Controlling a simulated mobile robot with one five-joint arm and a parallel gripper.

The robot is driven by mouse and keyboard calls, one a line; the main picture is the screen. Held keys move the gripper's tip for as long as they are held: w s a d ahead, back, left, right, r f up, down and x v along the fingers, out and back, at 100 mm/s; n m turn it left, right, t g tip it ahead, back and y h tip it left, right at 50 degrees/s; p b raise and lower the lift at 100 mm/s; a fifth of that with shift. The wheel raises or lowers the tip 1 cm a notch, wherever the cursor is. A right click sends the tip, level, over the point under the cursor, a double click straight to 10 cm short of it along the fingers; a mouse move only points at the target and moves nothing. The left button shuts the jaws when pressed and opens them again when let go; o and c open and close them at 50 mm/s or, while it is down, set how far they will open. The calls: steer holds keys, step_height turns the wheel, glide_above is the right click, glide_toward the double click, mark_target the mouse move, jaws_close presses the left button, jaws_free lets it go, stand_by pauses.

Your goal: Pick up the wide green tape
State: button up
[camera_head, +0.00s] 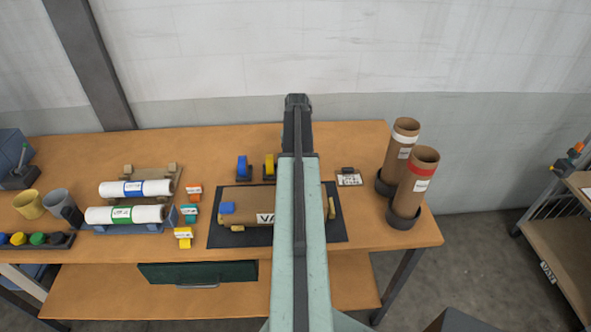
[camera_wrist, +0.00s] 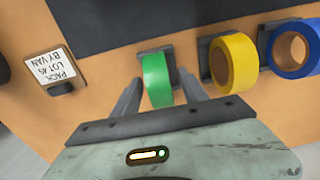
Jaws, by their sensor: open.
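The wide green tape (camera_wrist: 156,82) stands on edge at a dark holder on the wooden table in the wrist view. My gripper (camera_wrist: 160,84) is open, with one finger at the left of the green tape and the other at its right. The right finger is close to the tape; I cannot tell whether it touches. In the head view my arm hides the green tape, and only the dark end of the arm (camera_head: 297,108) shows, without the fingers.
A yellow tape (camera_wrist: 231,64) and a blue tape (camera_wrist: 294,50) stand in holders to the right in the wrist view. A label stand (camera_wrist: 53,74) is at the left. A dark mat (camera_head: 228,237) carries a brown parcel (camera_head: 250,204). Tall tubes (camera_head: 417,180) stand at the table's right end.

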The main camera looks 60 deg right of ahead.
step_height(320, 180, down, 3)
steer(key=shift+r+b, duration=0.1)
steer(key=shift+b, duration=0.65)
steer(key=shift+r, duration=0.15)
jaws_close()
step_height(320, 180, up, 10)
steer(key=p, duration=1)
steer(key=shift+r+p, duration=0.15)
steer(key=shift+p, duration=0.2)
